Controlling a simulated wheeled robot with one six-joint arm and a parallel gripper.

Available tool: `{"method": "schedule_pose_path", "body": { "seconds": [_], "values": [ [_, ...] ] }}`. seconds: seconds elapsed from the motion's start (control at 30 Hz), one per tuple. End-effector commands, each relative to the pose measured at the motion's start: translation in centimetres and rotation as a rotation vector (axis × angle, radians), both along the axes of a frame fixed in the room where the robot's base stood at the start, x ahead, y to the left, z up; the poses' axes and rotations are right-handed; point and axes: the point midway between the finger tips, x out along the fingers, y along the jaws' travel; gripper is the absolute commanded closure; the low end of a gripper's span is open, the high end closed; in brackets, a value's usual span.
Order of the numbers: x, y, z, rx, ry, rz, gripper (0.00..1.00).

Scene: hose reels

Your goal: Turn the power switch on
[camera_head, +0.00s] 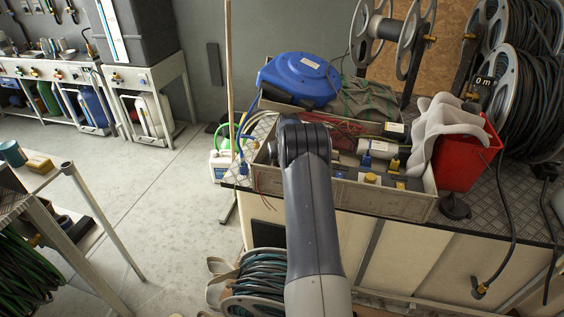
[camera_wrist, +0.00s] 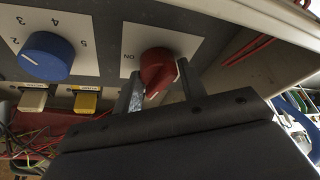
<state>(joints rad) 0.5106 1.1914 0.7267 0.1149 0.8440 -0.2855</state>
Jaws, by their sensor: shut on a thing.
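The red power switch knob (camera_wrist: 157,68) sits on a white plate marked "ON" in the wrist view. The lettering appears upside down there. My gripper (camera_wrist: 161,88) has one finger on each side of the knob and is shut on it. A white mark shows at the knob's lower end, pointing away from the "ON" lettering. In the head view my arm covers the gripper and the red knob, over the beige crate (camera_head: 385,196) on the bench.
A blue numbered knob (camera_wrist: 46,56), a white button (camera_wrist: 33,101) and a yellow button (camera_wrist: 85,102) are left of the switch. In the head view, a blue hose reel (camera_head: 298,78) lies behind the crate, and a red bin (camera_head: 468,155) with grey cloth stands right.

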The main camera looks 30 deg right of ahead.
Motion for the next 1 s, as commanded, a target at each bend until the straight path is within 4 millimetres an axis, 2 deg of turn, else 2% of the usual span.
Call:
{"method": "schedule_pose_path", "body": {
  "seconds": [1.0],
  "values": [
    [0.43,0.2,0.11,-0.005,-0.003,-0.96,0.84]
  ]
}}
